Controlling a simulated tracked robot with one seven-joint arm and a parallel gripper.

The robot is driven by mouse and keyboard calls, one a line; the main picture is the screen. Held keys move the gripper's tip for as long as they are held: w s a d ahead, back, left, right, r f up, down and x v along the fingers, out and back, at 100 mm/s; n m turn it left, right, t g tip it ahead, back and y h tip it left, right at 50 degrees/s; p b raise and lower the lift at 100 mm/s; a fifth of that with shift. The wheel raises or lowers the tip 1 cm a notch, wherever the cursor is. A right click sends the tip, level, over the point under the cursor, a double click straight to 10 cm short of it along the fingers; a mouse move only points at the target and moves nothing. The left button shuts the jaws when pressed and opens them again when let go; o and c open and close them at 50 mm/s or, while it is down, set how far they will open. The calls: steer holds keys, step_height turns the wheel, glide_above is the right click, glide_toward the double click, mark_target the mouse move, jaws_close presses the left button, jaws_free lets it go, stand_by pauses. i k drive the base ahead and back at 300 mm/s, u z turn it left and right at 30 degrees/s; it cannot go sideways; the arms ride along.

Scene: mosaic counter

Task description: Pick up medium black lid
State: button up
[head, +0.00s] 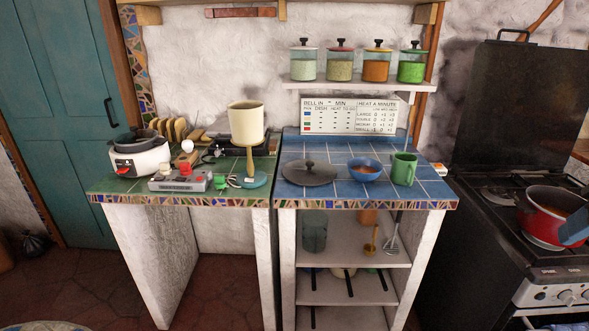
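A round black lid (322,176) with a small knob on top lies flat on the left part of the blue tiled counter (345,192). It is the only loose black lid I can make out, and nothing rests on it. Its size class is not marked. My gripper does not show in the head view.
A blue bowl (364,172) and a green mug (403,168) stand right of the lid. A red pot (541,214) sits on the black stove at right.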

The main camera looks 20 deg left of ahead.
mark_target(307, 172)
steer(key=u, duration=0.65)
steer(key=i, duration=1.5)
steer(key=z, duration=0.05)
